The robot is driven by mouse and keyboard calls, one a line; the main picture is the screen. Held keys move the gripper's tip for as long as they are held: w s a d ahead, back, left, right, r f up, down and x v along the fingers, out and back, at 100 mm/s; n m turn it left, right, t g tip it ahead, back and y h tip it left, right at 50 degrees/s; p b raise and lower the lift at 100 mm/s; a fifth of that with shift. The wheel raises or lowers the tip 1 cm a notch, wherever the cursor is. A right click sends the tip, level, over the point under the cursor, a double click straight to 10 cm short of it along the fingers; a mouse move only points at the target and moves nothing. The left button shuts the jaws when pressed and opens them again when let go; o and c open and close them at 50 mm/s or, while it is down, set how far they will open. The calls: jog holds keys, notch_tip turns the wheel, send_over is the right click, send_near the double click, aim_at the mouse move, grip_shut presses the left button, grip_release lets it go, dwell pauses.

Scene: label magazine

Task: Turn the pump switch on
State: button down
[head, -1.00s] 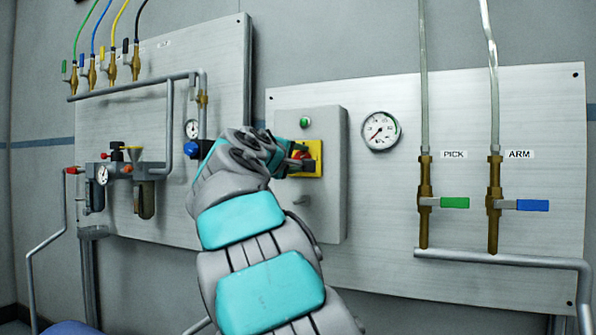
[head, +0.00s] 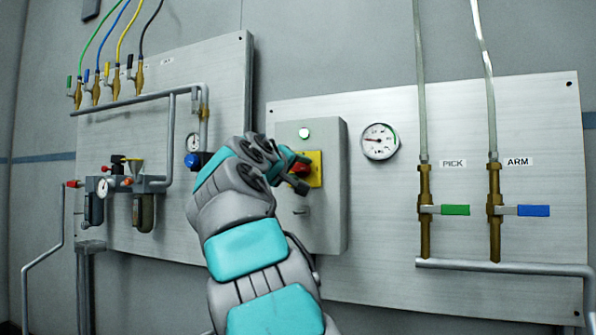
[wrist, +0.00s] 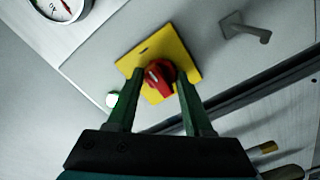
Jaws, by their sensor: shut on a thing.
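The pump switch is a red rotary knob (head: 302,169) on a yellow square plate (head: 316,168), on the front of a grey box (head: 328,215). In the wrist view the red knob (wrist: 158,76) sits between the two dark green fingers of my gripper (wrist: 160,84), which is shut on it. The knob's pale mark is tilted relative to the yellow plate's edges. In the head view my gripper (head: 297,176) covers part of the knob and plate. A round lamp (head: 304,133) above the switch looks bright white.
A pressure gauge (head: 380,141) is right of the box. Further right are the PICK valve with a green handle (head: 455,210) and the ARM valve with a blue handle (head: 533,210). A small hook-like handle (wrist: 250,30) sticks out of the box. Pipes and valves fill the left panel (head: 225,110).

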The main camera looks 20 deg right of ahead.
jog(key=shift+f, duration=0.15)
jog(key=shift+c, duration=1.5)
grip_release()
jog(key=v, duration=0.7)
jog(key=shift+s+a, duration=0.3)
